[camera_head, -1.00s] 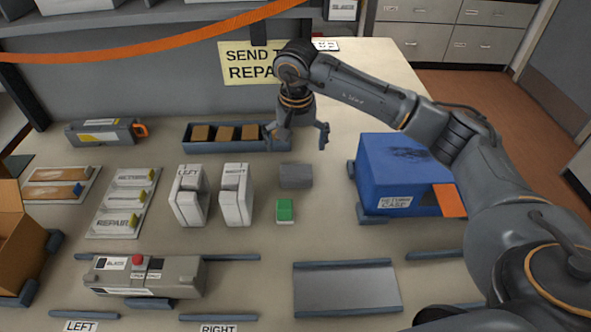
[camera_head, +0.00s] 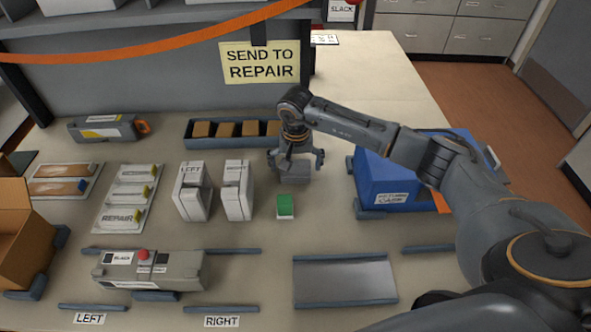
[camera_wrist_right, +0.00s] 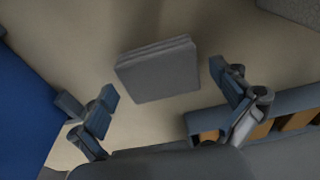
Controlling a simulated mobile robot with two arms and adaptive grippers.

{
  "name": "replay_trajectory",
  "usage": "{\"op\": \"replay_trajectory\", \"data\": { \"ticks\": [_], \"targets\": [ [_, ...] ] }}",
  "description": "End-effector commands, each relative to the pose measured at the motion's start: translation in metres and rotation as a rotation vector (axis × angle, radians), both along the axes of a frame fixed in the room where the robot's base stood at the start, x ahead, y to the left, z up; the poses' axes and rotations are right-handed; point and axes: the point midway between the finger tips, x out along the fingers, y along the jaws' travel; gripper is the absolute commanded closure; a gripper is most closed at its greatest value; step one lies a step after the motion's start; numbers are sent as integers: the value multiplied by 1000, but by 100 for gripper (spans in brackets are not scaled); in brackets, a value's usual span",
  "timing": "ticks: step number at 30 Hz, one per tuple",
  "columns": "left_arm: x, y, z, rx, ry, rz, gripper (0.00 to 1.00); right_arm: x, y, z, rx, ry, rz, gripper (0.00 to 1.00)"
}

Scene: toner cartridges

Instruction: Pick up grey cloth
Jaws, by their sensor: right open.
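The grey cloth (camera_head: 294,178) is a small folded square lying on the table, just behind a green block. In the right wrist view the cloth (camera_wrist_right: 158,72) shows its folded layers and lies beyond and between the two fingertips, apart from both. My right gripper (camera_head: 295,160) is above the cloth, pointing down, with its fingers spread to either side of it. It also shows in the right wrist view (camera_wrist_right: 168,98), open and empty. The cloth's rear part is hidden behind the gripper in the head view. My left gripper is not in view.
A blue return case (camera_head: 385,180) stands right of the cloth. A tray with brown blocks (camera_head: 230,142) is behind it. White cartons (camera_head: 237,192) stand to the left, and the green block (camera_head: 285,204) is just in front. A grey toner cartridge (camera_head: 150,270) lies at front left.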

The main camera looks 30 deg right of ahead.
Motion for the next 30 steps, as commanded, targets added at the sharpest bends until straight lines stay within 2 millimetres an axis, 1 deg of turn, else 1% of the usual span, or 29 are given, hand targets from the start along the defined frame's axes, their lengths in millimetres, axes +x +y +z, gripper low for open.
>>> {"op": "replay_trajectory", "data": {
  "ticks": [2, 3, 5, 6, 8, 9, 20, 25, 28, 30],
  "targets": [
    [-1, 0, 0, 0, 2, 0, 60, 0, 0, 0, 0, 0, 0, 0],
    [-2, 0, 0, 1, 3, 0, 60, 0, 0, 0, 0, 0, 0, 8],
    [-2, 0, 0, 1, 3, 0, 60, 0, 0, 0, 0, 0, 0, 20],
    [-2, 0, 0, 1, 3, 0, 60, 0, 0, 0, 0, 0, 0, 29],
    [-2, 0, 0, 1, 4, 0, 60, 0, 0, 0, 0, 0, 0, 41],
    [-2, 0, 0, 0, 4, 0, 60, 0, 0, 0, 0, 0, 0, 42],
    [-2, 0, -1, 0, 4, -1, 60, 0, 0, 3, 0, 0, 0, 42],
    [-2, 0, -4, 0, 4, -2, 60, 1, 0, 16, 1, -1, -1, 42],
    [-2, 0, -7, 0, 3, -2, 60, 1, 0, 33, -1, -4, 0, 42],
    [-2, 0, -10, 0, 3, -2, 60, -9, 6, 44, 0, -4, 4, 42]
  ]
}}
